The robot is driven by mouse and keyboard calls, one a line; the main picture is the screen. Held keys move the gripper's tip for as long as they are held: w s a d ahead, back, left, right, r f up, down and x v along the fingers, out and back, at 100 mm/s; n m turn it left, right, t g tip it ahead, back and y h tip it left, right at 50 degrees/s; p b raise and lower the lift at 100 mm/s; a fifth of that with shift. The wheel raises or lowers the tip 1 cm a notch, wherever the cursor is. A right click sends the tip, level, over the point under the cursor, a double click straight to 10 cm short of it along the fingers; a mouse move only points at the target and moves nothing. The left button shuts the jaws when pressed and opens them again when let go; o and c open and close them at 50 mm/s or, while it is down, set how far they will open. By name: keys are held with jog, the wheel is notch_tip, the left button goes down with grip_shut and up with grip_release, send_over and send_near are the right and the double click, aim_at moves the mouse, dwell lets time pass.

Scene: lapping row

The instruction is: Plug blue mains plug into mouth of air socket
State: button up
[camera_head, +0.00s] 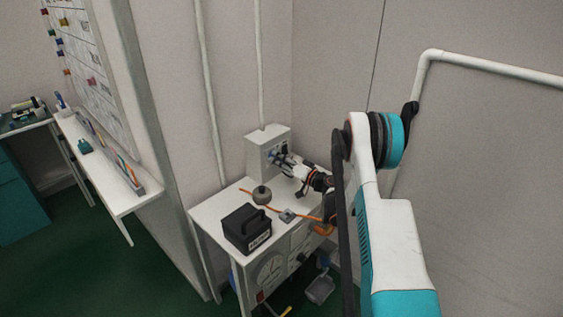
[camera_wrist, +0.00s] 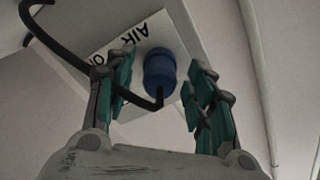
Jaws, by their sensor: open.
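The blue mains plug (camera_wrist: 160,72) sits at the face of the air socket (camera_wrist: 125,72), in the wrist view. Its black cable bends away at the near end and runs behind the left finger. The socket's mouth is hidden behind the plug, so I cannot tell how deep it sits. My gripper (camera_wrist: 165,62) is open, with one green-padded finger on each side of the plug and gaps between. In the head view my gripper (camera_head: 283,160) is at the front of the pale socket box (camera_head: 258,158), and the plug is too small to make out.
A white bench (camera_head: 215,208) stands below the box. A pipe (camera_head: 260,75) rises above the box.

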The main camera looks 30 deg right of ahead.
jog(key=v, duration=1.2)
dwell(0.3)
